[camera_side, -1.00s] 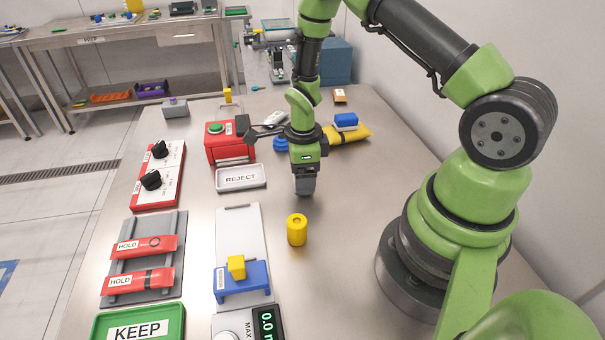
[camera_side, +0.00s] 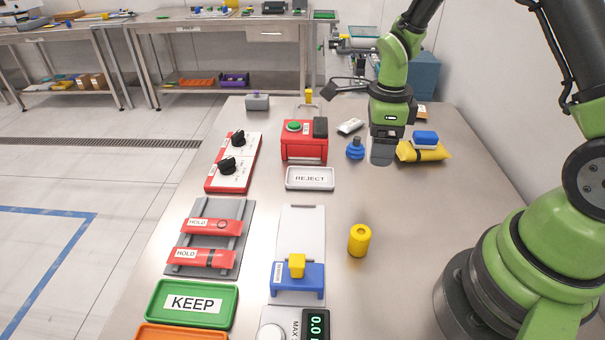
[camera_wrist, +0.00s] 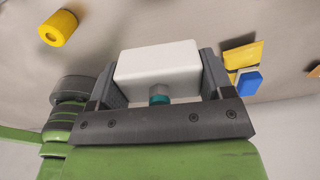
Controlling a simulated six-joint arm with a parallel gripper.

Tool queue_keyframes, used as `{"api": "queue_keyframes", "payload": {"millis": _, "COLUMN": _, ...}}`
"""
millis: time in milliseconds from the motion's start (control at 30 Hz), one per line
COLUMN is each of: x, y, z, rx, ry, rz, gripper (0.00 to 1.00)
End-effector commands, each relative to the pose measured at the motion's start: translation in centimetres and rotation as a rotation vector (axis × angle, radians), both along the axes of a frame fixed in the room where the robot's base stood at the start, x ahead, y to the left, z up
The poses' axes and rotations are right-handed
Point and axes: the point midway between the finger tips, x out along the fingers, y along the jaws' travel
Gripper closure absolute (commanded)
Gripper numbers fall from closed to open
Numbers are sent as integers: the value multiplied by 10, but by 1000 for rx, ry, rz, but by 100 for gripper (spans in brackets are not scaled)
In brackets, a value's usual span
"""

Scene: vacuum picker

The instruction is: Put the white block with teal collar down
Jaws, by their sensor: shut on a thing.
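The white block (camera_wrist: 158,62) sits between the two dark fingers of my gripper (camera_wrist: 160,78) in the wrist view. Its teal collar (camera_wrist: 159,99) shows at the block's near side, toward the gripper body. My gripper (camera_side: 383,150) is shut on the block and points down in the side view. It is right of the REJECT tray (camera_side: 310,187) and left of a yellow pouch (camera_side: 436,154). In the side view the fingers largely hide the block, and I cannot tell its exact height above the table.
A blue knobbed piece (camera_side: 355,152) stands close left of my gripper. A yellow cylinder (camera_side: 359,240) stands nearer the front. A red box with a green button (camera_side: 304,140) is behind the tray. Bare table lies between gripper and cylinder.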

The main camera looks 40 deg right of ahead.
Motion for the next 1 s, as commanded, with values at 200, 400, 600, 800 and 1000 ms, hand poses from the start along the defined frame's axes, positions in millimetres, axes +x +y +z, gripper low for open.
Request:
{"api": "queue_keyframes", "payload": {"millis": 200, "x": 39, "y": 10, "z": -1, "rx": -5, "ry": 4, "rz": 138, "gripper": 51}}
{"api": "queue_keyframes", "payload": {"millis": 400, "x": 91, "y": 34, "z": 2, "rx": -11, "ry": 13, "rz": 348, "gripper": 51}}
{"api": "queue_keyframes", "payload": {"millis": 600, "x": 130, "y": 67, "z": 8, "rx": -17, "ry": 18, "rz": 547, "gripper": 51}}
{"api": "queue_keyframes", "payload": {"millis": 800, "x": 154, "y": 105, "z": 15, "rx": -13, "ry": 14, "rz": 720, "gripper": 51}}
{"api": "queue_keyframes", "payload": {"millis": 1000, "x": 162, "y": 133, "z": 21, "rx": -4, "ry": 4, "rz": 830, "gripper": 51}}
